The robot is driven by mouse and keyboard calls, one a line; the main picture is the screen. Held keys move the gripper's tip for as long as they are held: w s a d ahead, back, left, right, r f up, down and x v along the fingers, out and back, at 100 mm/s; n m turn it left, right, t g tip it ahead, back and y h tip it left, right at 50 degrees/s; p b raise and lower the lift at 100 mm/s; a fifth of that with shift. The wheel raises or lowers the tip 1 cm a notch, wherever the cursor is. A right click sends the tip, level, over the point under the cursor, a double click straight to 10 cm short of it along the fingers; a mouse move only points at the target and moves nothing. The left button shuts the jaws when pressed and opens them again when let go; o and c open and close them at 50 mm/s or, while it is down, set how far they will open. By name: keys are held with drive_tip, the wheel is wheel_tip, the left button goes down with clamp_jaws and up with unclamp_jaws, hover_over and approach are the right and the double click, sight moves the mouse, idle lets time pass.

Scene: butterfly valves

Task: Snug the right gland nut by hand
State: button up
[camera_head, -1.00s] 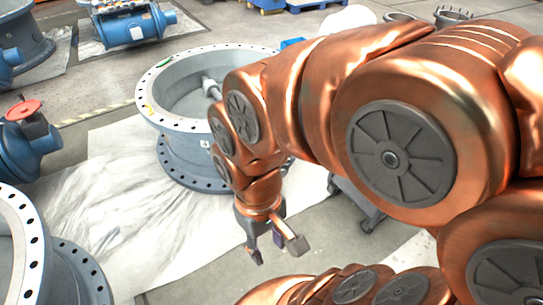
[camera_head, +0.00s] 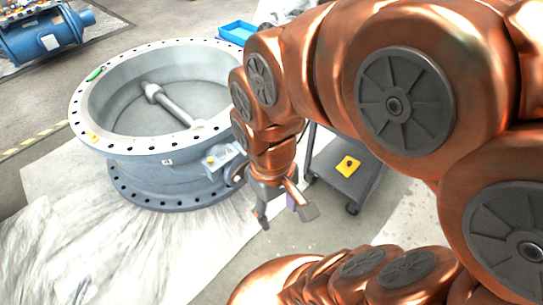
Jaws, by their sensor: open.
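A large grey flanged valve body (camera_head: 160,180) stands on a white sheet at left centre, with a shaft (camera_head: 172,104) across its bore. A small grey block with a yellow cap (camera_head: 211,160) sits on its right side, partly behind my arm. I cannot make out the right gland nut; it may be hidden or too small to tell. My gripper (camera_head: 288,218) hangs pointing down to the right of the valve body, open and empty, apart from it in the picture.
A grey cart (camera_head: 343,168) with a yellow item (camera_head: 348,166) on top stands right behind my gripper. A blue bin (camera_head: 238,32) lies behind the valve. A blue machine (camera_head: 45,38) is at the far left. The white sheet (camera_head: 110,245) in front is clear.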

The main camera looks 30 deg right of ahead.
drive_tip(key=w+d+f+n+t+h+b, duration=0.1)
drive_tip(key=w+d+f+n+t+b, duration=0.3)
drive_tip(key=w+d+f+b, duration=0.9)
drive_tip(key=w+d+f+n+t+h+b, duration=0.1)
drive_tip(key=w+d+f+n+t+b, duration=0.45)
drive_tip(key=w, duration=1.35)
drive_tip(key=w+d+f+n+t+h+b, duration=0.15)
drive_tip(key=w+d+f+b, duration=0.25)
drive_tip(key=w+d+f, duration=0.85)
drive_tip(key=w+d+f+n+t+y+b, duration=0.1)
drive_tip(key=w+f+n+t+y+b, duration=0.2)
drive_tip(key=f, duration=0.6)
drive_tip(key=w+d+f+n+t+b, duration=0.1)
drive_tip(key=w+d+f+n+b, duration=0.15)
drive_tip(key=f+b, duration=0.5)
drive_tip(key=w+f+n+t+y+b, duration=0.2)
drive_tip(key=w+f+n+b, duration=0.1)
drive_tip(key=f, duration=0.7)
drive_tip(key=s+f+n+t+y+b, duration=0.2)
drive_tip(key=s+f+n+y+b, duration=0.15)
drive_tip(key=f, duration=0.55)
drive_tip(key=b+x, duration=0.3)
drive_tip(key=x, duration=0.4)
drive_tip(key=shift+w+a+m+h, duration=0.2)
drive_tip(key=shift+m+h, duration=0.1)
drive_tip(key=shift+h, duration=0.1)
